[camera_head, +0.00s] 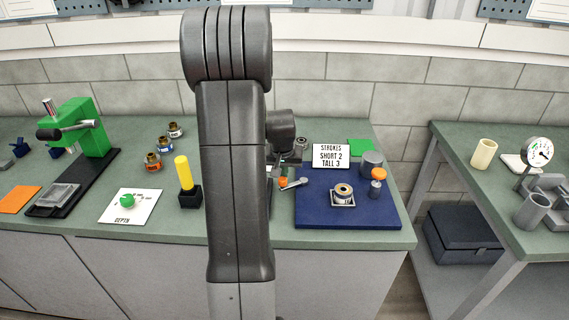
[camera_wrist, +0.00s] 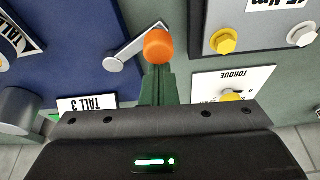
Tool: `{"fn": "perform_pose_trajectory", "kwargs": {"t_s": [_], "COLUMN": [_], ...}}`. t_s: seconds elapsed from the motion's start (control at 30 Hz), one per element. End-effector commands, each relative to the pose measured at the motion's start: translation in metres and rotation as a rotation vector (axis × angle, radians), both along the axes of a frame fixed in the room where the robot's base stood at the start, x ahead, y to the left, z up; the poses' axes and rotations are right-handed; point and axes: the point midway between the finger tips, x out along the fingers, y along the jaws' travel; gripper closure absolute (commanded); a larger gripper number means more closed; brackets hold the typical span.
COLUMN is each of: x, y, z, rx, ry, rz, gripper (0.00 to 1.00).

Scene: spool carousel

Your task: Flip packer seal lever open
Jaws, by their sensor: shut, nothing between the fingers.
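The lever is a grey arm (camera_wrist: 135,50) with a round orange knob (camera_wrist: 159,46), at the edge of the dark blue mat in the wrist view. Its round grey pivot end (camera_wrist: 113,64) lies on the mat side. In the head view the orange knob (camera_head: 283,182) and grey arm (camera_head: 296,184) show just right of my arm. My gripper (camera_wrist: 157,72) has its green fingers shut and empty. The fingertips appear right at the knob in the wrist view; I cannot tell whether they touch it. My arm hides much of the gripper in the head view.
The blue mat (camera_head: 325,216) bears a spool (camera_head: 343,191) in a square holder, a strokes sign (camera_head: 331,156), a grey cylinder (camera_head: 371,163) and an orange-topped post (camera_head: 378,181). A torque card (camera_wrist: 218,88) and a grey plate with a yellow bolt (camera_wrist: 224,41) lie beside the gripper.

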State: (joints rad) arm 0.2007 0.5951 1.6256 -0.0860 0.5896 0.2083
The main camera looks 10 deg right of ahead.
Motion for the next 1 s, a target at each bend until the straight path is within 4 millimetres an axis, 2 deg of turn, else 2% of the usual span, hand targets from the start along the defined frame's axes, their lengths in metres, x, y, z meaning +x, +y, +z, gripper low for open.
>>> {"fn": "perform_pose_trajectory", "kwargs": {"t_s": [0.47,1.0], "x": [-0.0019,-0.0093], "y": [0.0006,-0.0002], "z": [0.0003,0.0000], "rx": [0.001,0.001], "ry": [-0.001,0.000], "rz": [0.006,0.113], "gripper": [1.00,1.00]}}
